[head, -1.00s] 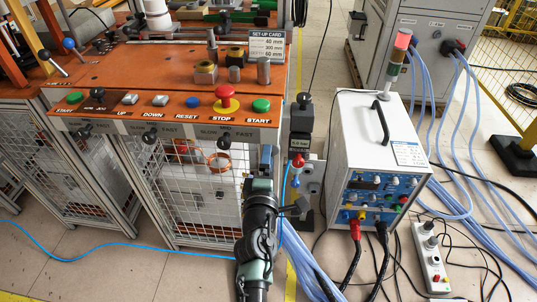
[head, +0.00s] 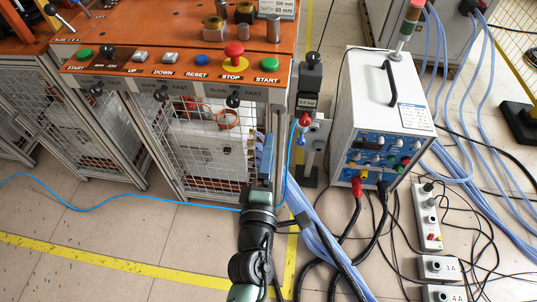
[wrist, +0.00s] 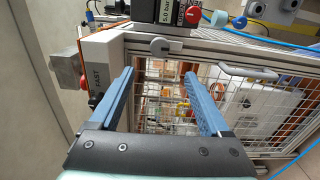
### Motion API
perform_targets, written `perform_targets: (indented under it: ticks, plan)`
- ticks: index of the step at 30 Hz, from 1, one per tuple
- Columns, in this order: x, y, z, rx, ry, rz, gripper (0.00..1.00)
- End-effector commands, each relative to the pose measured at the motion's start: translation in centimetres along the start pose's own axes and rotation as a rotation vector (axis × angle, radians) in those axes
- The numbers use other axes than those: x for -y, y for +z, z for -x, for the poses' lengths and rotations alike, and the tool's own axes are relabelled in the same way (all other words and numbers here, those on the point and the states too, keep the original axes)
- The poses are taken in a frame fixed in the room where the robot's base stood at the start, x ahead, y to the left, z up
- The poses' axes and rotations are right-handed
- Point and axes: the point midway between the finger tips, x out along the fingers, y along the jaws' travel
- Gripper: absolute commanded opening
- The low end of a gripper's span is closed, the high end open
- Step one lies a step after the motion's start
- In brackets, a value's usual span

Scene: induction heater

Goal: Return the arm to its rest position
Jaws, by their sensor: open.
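My gripper (wrist: 158,100) is open in the wrist view. Its two blue fingers stand apart with nothing between them, facing the mesh front of the orange-topped bench. In the head view my gripper (head: 264,158) is at the lower middle, in front of the bench's right corner and below the button panel. My dark arm reaches up to it from the bottom edge. The fingers are seen nearly edge-on there.
The orange bench (head: 120,45) has a row of buttons along its front. A valve post (head: 309,100) stands close right of my gripper. The white heater box (head: 385,90) is further right. Cables (head: 318,240) run on the floor beside my arm. Floor at left is mostly clear.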

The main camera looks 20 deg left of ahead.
Motion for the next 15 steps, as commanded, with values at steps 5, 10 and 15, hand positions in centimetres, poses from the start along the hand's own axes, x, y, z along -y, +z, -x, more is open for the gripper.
perform_targets:
  ticks: [5, 10, 15]
  plan:
    - [-0.04, -0.03, 0.75, -0.001, 0.001, 0.000, 0.81]
    - [-0.03, -0.03, 0.78, -0.001, 0.001, 0.000, 0.81]
    - [-0.03, -0.03, 0.75, -0.001, 0.001, 0.000, 0.81]
